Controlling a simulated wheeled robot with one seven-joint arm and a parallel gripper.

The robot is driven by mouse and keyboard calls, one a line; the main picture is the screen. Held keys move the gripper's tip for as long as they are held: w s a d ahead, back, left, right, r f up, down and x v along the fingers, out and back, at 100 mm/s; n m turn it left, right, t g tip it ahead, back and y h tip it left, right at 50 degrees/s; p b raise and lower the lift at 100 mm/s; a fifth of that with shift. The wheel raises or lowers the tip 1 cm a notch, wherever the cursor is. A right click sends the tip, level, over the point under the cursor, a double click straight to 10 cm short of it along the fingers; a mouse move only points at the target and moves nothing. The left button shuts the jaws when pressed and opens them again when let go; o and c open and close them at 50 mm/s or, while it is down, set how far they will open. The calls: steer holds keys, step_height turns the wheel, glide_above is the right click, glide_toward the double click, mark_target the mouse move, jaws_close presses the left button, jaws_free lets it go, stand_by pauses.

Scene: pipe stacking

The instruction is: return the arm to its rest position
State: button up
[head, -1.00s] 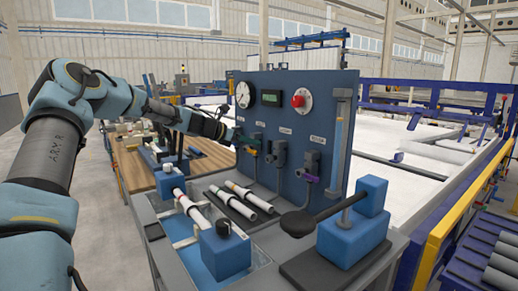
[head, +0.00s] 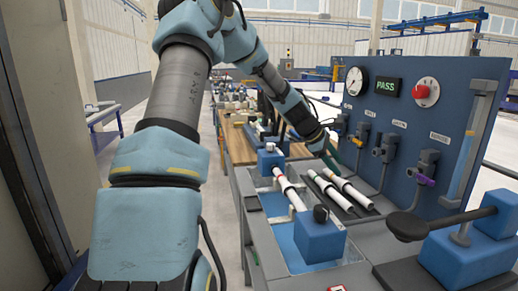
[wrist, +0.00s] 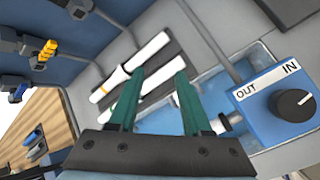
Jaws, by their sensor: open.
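My arm (head: 185,90) rises large in the left of the head view and bends over to the right. My gripper (wrist: 155,90) shows in the wrist view with two green fingers apart and nothing between them. In the head view its end is small and partly hidden behind the wrist, above the bench near the panel. Two white pipes (head: 328,190), one with a yellow band, lie side by side on a dark rest below the gripper. Another white pipe (head: 291,192) lies in the blue tray between two blue blocks.
A blue lever press (head: 470,250) stands front right. A blue block (wrist: 270,105) has a black knob. A wooden table (head: 240,145) lies beyond.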

steer(key=s+a+f+m+y, duration=0.1)
steer(key=s+a+m+y, duration=0.1)
steer(key=s+a+m, duration=0.2)
steer(key=s+a+m+y, duration=0.3)
steer(key=s+a, duration=0.7)
steer(key=a, duration=0.7)
steer(key=s+a+f+m+y, duration=0.1)
steer(key=s+a+m+y, duration=0.1)
steer(key=s+a+m, duration=0.3)
steer(key=s+a, duration=0.3)
steer(key=a, duration=0.3)
steer(key=shift+a+f+m+y, duration=0.2)
steer(key=shift+f+m+y, duration=0.1)
steer(key=shift+m, duration=0.1)
